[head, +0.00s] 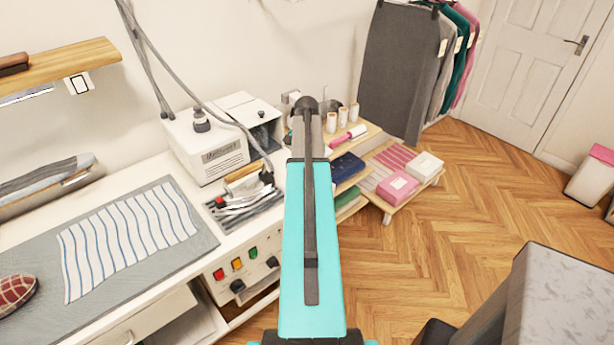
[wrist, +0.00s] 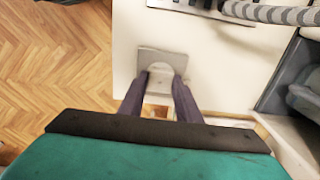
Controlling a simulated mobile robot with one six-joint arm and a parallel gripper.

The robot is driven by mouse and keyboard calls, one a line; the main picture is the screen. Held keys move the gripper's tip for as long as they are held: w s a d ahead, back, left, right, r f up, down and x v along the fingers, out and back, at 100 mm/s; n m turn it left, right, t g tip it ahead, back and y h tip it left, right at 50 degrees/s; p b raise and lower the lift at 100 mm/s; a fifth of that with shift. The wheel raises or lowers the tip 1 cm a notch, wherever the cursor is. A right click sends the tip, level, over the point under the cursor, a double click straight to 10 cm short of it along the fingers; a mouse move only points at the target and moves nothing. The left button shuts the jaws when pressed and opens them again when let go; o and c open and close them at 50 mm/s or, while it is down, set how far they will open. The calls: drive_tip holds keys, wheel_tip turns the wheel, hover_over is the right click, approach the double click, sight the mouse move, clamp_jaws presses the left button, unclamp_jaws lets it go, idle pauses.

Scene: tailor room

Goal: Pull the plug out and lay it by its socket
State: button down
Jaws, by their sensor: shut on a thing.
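In the wrist view, a square grey socket plate (wrist: 174,55) lies on a white surface, with a pale round part at its middle. My gripper (wrist: 160,79) has its two dark fingers over the near part of this plate, one on each side of the pale round part, which looks like the plug (wrist: 160,76). The fingers are closed on it, and it appears to be at the socket; whether it is seated or slightly lifted cannot be told. In the head view, my arm hides the gripper, plug and socket.
The white bench holds an iron (head: 240,205), a white boxy machine (head: 205,145) with a grey hose, and striped cloth (head: 125,240). A low shelf (head: 385,200) with folded goods stands beyond my arm. Clothes (head: 400,70) hang behind.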

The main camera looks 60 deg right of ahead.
drive_tip(key=shift+r+p, duration=1.6)
drive_tip(key=shift+r, duration=1.3)
